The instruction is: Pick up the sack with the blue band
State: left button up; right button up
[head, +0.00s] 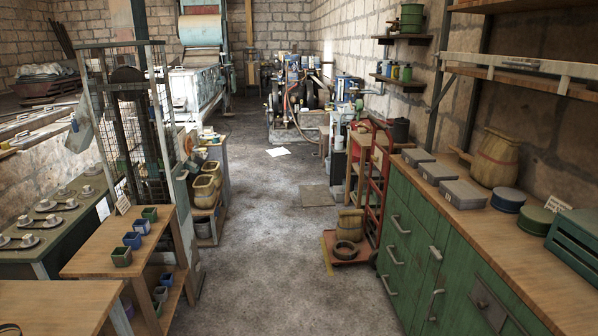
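Several tan, sack-like containers are in the head view. One (495,158) stands on the right-hand wooden counter against the wall. A smaller one (350,222) stands on the red hand truck, behind a dark ring. Two more (204,191) stand close together on the low shelf unit left of the aisle. I cannot make out a clear blue band on any of them at this size. Neither of my grippers is in view.
The green drawer cabinet (408,235) with its wooden top lines the right side. The red hand truck (374,190) stands beside it. A wooden table (90,262) and a wire mesh rack (127,130) stand left.

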aim_at(349, 227)
jog(key=i+u, duration=0.2)
jog(key=i, duration=1.55)
jog(key=i+z, duration=0.1)
jog(key=i, duration=0.5)
jog(key=i+j+z, duration=0.15)
jog(key=i, duration=0.4)
jog(key=i+z, duration=0.1)
jog(key=i, duration=0.5)
